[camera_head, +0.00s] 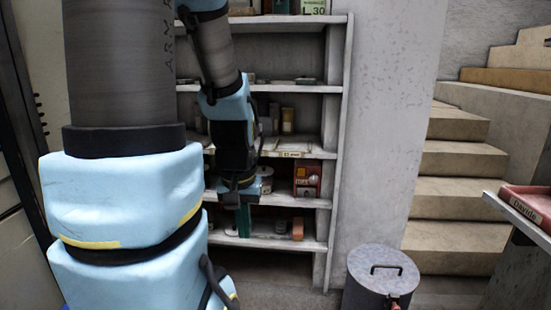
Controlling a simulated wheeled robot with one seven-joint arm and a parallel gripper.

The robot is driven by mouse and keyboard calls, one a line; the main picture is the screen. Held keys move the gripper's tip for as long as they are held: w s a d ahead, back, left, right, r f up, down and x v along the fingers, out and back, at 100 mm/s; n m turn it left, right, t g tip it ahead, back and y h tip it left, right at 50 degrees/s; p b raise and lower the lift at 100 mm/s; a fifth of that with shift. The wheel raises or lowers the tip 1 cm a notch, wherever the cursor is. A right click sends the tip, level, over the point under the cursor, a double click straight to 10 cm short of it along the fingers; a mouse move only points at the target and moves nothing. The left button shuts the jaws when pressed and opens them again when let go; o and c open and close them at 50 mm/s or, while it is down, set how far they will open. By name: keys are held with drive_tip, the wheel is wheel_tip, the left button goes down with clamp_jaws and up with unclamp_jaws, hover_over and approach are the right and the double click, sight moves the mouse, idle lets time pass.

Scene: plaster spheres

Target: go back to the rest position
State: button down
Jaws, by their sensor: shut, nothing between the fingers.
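My gripper (239,199) hangs at the end of my blue and grey arm, pointing down in front of the shelf unit. My large upper arm links fill the left of the view and hide the left part of the shelves.
A grey shelf unit (340,110) holds jars, a red box (307,181) and an orange block (297,228). A lidded grey bin (381,278) stands at the front right. Stone steps (455,195) rise behind it. A red tray (530,203) lies on a ledge at the right edge.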

wheel_tip(320, 180, up, 19)
drive_tip(key=p, duration=1.7)
